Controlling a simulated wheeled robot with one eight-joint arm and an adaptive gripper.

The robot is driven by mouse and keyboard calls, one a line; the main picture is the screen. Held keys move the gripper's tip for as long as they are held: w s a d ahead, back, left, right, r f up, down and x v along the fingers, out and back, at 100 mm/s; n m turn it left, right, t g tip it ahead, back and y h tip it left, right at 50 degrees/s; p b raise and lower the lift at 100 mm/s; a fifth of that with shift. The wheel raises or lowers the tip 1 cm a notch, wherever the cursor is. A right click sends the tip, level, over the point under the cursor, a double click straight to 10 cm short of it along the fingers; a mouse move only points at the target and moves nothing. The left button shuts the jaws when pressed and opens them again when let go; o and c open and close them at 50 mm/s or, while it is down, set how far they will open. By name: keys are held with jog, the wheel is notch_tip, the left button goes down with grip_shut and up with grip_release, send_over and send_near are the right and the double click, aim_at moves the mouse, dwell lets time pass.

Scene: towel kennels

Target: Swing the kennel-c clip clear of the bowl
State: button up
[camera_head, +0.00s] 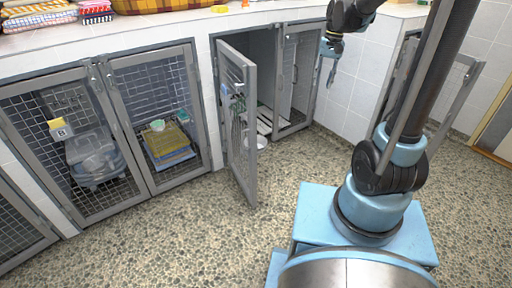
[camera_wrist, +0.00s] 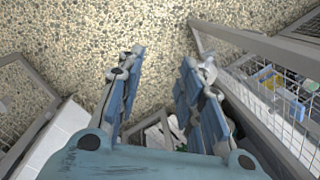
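One kennel door (camera_head: 250,140) stands swung out into the room; I take it as kennel-c, but no letter on it is readable. A small pale round shape, likely the bowl (camera_head: 262,142), sits low at the opening just behind this door. I cannot make out the clip. My gripper (camera_head: 328,72) hangs above and right of the opening, fingers pointing down. The open door's frame (camera_wrist: 262,42) runs along the right of that view.
Small coloured items (camera_wrist: 272,80) show through the mesh at the right. A kennel marked B (camera_head: 60,130) holds a grey carrier, and its neighbour holds folded towels (camera_head: 168,145). Towels lie on the counter above. Speckled floor (camera_head: 150,240) is clear in front.

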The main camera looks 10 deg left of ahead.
jog(key=w+a+f+g, duration=0.1)
jog(key=w+a+f, duration=0.5)
jog(key=a+f, duration=0.4)
jog(key=w+a+f+g, duration=0.2)
jog(key=w+a+f, duration=0.6)
jog(key=a, duration=0.5)
jog(key=s+a+f+h, duration=0.1)
jog(key=a+f, duration=0.2)
jog(key=f, duration=0.2)
jog(key=s+a+f, duration=0.1)
jog(key=a+f, duration=0.2)
jog(key=f, duration=0.3)
jog(key=shift+n, duration=0.3)
jog(key=x, duration=1.6)
jog(key=shift+s, duration=0.2)
jog(key=c, duration=0.8)
jog(key=shift+d, duration=0.15)
